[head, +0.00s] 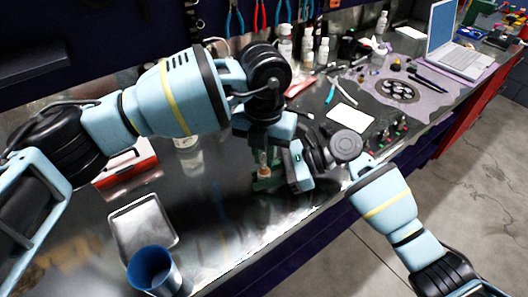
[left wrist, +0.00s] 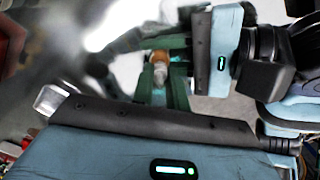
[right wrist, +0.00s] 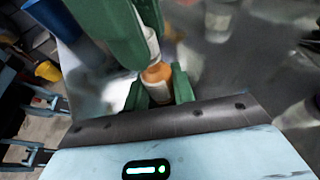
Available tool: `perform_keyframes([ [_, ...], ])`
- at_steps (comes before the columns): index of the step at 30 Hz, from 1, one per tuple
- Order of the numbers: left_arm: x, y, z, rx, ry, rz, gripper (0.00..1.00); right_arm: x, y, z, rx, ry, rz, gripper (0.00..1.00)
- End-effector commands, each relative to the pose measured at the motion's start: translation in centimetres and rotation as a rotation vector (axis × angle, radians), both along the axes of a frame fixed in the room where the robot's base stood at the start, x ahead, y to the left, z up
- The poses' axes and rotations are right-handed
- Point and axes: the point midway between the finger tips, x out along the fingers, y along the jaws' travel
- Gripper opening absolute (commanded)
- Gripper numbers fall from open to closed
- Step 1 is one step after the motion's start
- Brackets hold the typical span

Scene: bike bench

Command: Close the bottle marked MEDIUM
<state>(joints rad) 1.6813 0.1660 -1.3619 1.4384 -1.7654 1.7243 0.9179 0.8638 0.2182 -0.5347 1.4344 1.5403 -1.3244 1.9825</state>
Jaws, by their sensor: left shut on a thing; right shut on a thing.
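A small orange bottle (right wrist: 155,74) with a pale label shows in the right wrist view. My right gripper (right wrist: 158,92) is shut on it, one green finger on each side. A white cap (right wrist: 151,46) is just above its neck, between the green fingers of my left gripper (right wrist: 135,30), which is shut on it. I cannot tell whether cap and neck touch. In the head view the bottle (head: 264,159) is small and upright over the bench, partly hidden by both grippers. In the left wrist view the bottle (left wrist: 160,75) shows between green fingers. Its marking is not readable.
A metal tray (head: 117,222) and a blue cup (head: 152,262) are at the front left of the bench. A red box (head: 135,172) and a pale bottle (head: 188,158) stand behind, near my left arm. A white card (head: 350,117) and several small items lie to the right.

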Motion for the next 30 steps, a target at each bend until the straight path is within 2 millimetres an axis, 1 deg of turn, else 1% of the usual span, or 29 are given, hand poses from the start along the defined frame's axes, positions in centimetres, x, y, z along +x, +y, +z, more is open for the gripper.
perform_keyframes([
  [3, 0.03, 0.04, 0.01, 0.002, -0.001, -0.189, 0.00, 0.01, 0.00, 0.02, 0.000, 0.000, 0.000, 0.00],
  [24, 0.03, 0.01, -0.04, 0.003, -0.001, -1.319, 0.00, 0.00, 0.00, 0.02, 0.000, 0.000, 0.000, 0.00],
  [27, 0.02, 0.00, -0.06, 0.003, 0.000, -1.425, 0.00, 0.00, 0.00, 0.02, 0.000, 0.000, 0.000, 0.00],
  [30, 0.01, 0.01, -0.07, 0.003, 0.000, -1.417, 0.00, 0.00, 0.00, 0.02, 0.000, 0.000, 0.000, 0.00],
])
